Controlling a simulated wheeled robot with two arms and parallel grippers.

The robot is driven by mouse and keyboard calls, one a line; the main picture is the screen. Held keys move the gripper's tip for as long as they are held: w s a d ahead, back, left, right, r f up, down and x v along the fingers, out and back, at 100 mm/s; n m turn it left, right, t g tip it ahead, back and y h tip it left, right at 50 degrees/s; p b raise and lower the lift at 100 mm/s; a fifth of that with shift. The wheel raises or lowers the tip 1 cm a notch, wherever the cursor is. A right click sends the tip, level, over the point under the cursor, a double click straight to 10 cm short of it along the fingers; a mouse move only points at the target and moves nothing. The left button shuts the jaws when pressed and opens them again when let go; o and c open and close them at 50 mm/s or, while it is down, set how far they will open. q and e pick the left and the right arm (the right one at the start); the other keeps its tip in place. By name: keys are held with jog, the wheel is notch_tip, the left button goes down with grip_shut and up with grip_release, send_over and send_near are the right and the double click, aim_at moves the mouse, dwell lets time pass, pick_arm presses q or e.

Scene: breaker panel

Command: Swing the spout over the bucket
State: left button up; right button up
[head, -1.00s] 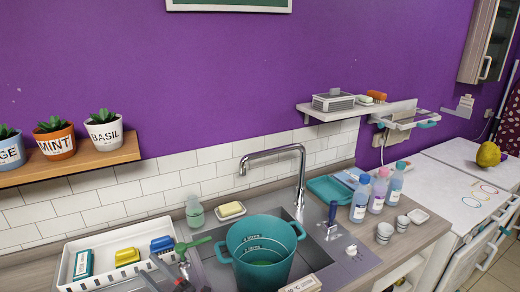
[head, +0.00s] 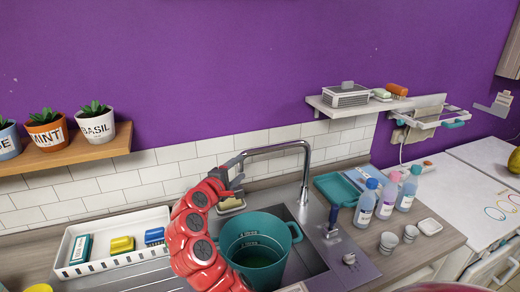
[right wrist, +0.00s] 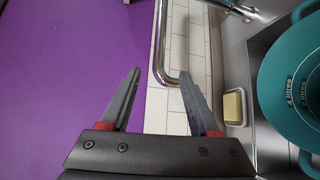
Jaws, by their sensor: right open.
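The chrome spout (head: 275,148) arches from its base behind the sink to the left. Its outlet end is at the gripper, behind and left of the bucket opening. The teal bucket (head: 281,226) stands upright in the sink, with litre marks inside; it also shows at the right edge of the right wrist view (right wrist: 272,85). My right gripper (head: 236,172) is at the spout's free end. In the right wrist view its jaws (right wrist: 159,72) are open, with the bent spout tube (right wrist: 159,45) showing between and beyond the fingertips. Contact cannot be told. My left gripper is not in view.
A soap dish with yellow soap (right wrist: 233,107) is behind the bucket. A white tray (head: 100,275) with sponges stands left of my arm. Bottles (head: 387,198) and small cups (head: 389,241) stand to the right. A plant shelf (head: 60,157) and a wall shelf (head: 330,108) hang above.

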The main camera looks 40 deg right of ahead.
aim_at(259, 153)
jog(key=p+x, duration=0.4)
jog(key=x, duration=1)
jog(key=shift+d, duration=0.2)
jog(key=shift+x, duration=0.9)
jog(key=shift+w+a, duration=0.1)
jog(key=shift+w, duration=0.05)
grip_shut()
